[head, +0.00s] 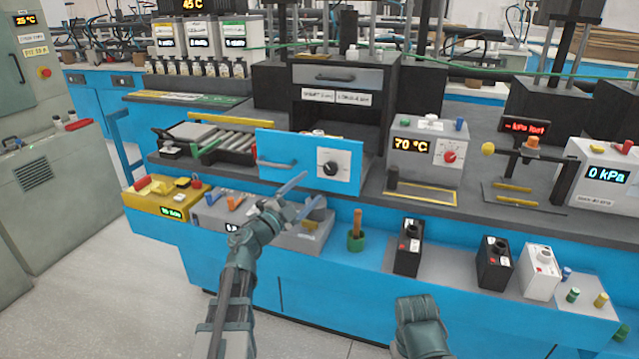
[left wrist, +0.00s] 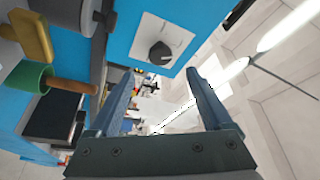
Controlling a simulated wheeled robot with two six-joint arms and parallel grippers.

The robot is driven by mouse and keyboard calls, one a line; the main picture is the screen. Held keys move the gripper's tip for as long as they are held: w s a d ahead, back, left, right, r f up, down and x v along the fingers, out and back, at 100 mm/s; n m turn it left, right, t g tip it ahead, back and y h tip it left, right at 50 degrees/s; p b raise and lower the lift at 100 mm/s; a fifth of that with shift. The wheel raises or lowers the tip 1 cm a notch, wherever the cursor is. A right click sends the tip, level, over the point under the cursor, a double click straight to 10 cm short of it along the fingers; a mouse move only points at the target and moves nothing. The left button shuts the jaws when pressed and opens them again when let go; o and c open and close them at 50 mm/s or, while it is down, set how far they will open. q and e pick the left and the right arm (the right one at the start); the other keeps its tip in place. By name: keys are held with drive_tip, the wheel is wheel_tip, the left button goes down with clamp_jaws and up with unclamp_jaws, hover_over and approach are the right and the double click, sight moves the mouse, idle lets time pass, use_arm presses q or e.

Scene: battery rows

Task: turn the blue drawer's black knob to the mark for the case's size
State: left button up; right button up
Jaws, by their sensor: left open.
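The drawer front (left wrist: 121,22) and knob (left wrist: 160,56) also show in the left wrist view, the knob beyond the fingertips. My left gripper (head: 313,194) is open and empty, just below and in front of the knob, apart from it. Part of my right arm shows at the bottom; its fingers are not seen. I cannot tell which thing is the case.
A grey box reading 70 °C (head: 428,150) stands right of the drawer. A green cup (head: 356,241) with a wooden handle and a black box (head: 409,246) are on the lower ledge.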

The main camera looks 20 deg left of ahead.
use_arm(q)
drive_tip(key=shift+b+v, duration=0.3)
drive_tip(key=shift+v, duration=2.1)
drive_tip(key=w+r+n+t+y+p, duration=0.1)
drive_tip(key=w+r+n+y+p, duration=0.2)
drive_tip(key=r+n+y+p, duration=0.35)
drive_tip(key=s+d+f+n+g+y+p, duration=0.4)
drive_tip(key=s+d+f+n+g+p, duration=0.4)
drive_tip(key=s+d+f+g+p, duration=0.35)
drive_tip(key=s+d+g+h+p, duration=0.1)
drive_tip(key=s+d+g+p, duration=0.1)
drive_tip(key=s+d+g, duration=0.2)
drive_tip(key=s+d+r+m+g+p, duration=0.1)
drive_tip(key=s+d+g, duration=0.3)
drive_tip(key=s, duration=0.7)
drive_tip(key=d+p, duration=0.1)
drive_tip(key=d, duration=0.1)
drive_tip(key=shift+d+h, duration=0.35)
drive_tip(key=shift+d, duration=0.05)
